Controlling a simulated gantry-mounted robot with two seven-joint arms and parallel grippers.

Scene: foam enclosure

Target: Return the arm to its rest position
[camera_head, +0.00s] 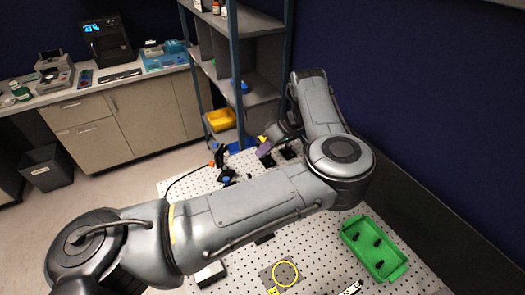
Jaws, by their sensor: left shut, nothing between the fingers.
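My left arm crosses the view from the lower left, bends at an elbow on the right and folds back toward the rear of the perforated board. Its gripper (264,148) is small and partly hidden behind the arm, with yellow and purple at its end. It is shut and empty, near the board's back edge by the shelf rack. My right gripper is not in view.
The perforated white board (325,240) carries a green tray (391,262) with several black parts, and a grey plate with a yellow ring (286,274). A black device with blue knobs (219,156) stands behind my arm. A shelf rack (236,70) rises close behind.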

